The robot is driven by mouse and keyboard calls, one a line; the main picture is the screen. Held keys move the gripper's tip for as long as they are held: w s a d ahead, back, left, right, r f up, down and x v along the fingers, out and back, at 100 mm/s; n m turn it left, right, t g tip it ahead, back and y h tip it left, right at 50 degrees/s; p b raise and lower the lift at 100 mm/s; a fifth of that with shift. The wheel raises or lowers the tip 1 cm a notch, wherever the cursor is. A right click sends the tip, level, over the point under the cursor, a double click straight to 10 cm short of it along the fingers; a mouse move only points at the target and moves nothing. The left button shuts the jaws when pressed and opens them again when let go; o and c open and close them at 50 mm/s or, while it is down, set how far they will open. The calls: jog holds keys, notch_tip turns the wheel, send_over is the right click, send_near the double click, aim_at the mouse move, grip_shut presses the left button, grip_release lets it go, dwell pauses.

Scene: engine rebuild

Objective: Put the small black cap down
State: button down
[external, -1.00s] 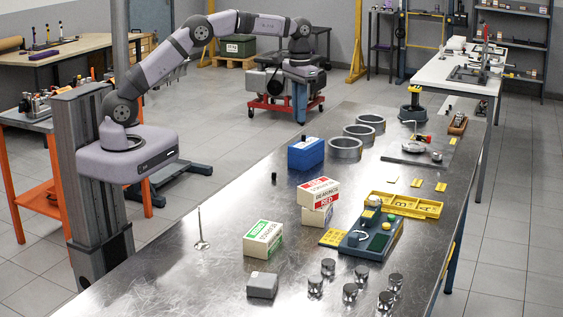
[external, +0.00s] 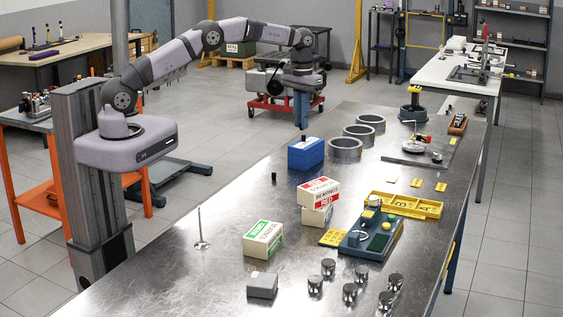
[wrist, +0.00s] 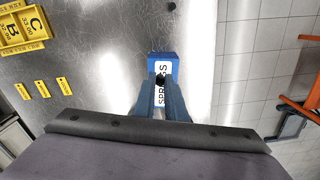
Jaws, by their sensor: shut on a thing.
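A small black cap (wrist: 160,80) sits at the fingertips of my gripper (wrist: 160,90) in the wrist view. My gripper is shut on it. Behind it in that view is the white label of a blue springs box (wrist: 163,58). In the external view my gripper (external: 302,127) points down over the blue box (external: 305,156) on the steel bench. A small dark spot shows just under the fingertips; whether the cap touches the box I cannot tell. A second small black piece (external: 273,178) stands on the bench, left of the bearing boxes.
Metal rings (external: 345,149) stand right of the blue box. Red-labelled boxes (external: 318,192), a green-labelled box (external: 263,239), a valve (external: 200,230) and several pistons (external: 328,267) stand nearer. A yellow tray (external: 405,205) lies right. Bare bench (external: 235,205) lies front left.

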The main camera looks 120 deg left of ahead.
aim_at(301, 147)
jog(key=shift+f+p, duration=0.95)
jog(key=shift+f, duration=1.75)
jog(key=shift+f, duration=0.25)
jog(key=c, duration=1.8)
grip_release()
jog(key=shift+r, duration=0.1)
notch_tip(301, 147, up, 12)
jog(key=shift+r+b, duration=0.15)
jog(key=shift+b, duration=1.05)
